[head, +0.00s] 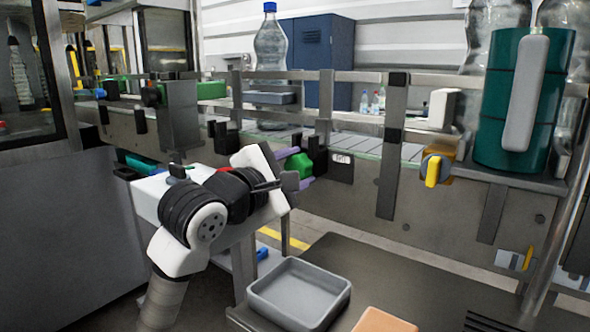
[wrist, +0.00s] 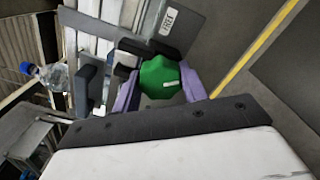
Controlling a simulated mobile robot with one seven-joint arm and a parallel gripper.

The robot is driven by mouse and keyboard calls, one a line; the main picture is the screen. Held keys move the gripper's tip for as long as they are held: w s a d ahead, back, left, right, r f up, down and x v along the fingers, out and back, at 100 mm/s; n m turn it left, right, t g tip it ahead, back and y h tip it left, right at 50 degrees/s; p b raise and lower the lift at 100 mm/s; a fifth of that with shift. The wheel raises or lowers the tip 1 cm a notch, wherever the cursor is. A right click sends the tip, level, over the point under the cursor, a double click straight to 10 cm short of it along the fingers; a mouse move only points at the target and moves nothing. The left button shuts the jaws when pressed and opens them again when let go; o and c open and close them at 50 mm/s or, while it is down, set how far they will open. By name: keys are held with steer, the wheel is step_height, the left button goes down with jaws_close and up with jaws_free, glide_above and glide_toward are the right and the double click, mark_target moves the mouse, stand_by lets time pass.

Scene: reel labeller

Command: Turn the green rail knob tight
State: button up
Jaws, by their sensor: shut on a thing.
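The green rail knob (head: 299,166) sits on the front side of the conveyor rail, left of a small white label. It is faceted and shows large in the wrist view (wrist: 160,77), with a small white mark on its face. My gripper (head: 296,168) has its purple fingers on either side of the knob. In the wrist view my gripper (wrist: 158,84) is shut on the knob, one finger at its left and one at its right. The knob's mount behind it is mostly hidden.
The conveyor (head: 360,147) runs behind the knob, with a clear bottle (head: 270,42) on it. A yellow knob (head: 433,171) and a teal cylinder (head: 500,125) are at the right. A grey tray (head: 335,304) and an orange block (head: 384,321) lie on the dark surface below.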

steer(key=o, duration=1)
steer(key=shift+c, duration=0.2)
steer(key=shift+s+a, duration=0.1)
steer(key=b+v, duration=0.1)
steer(key=v, duration=1.2)
steer(key=shift+s, duration=0.3)
steer(key=shift+a, duration=0.15)
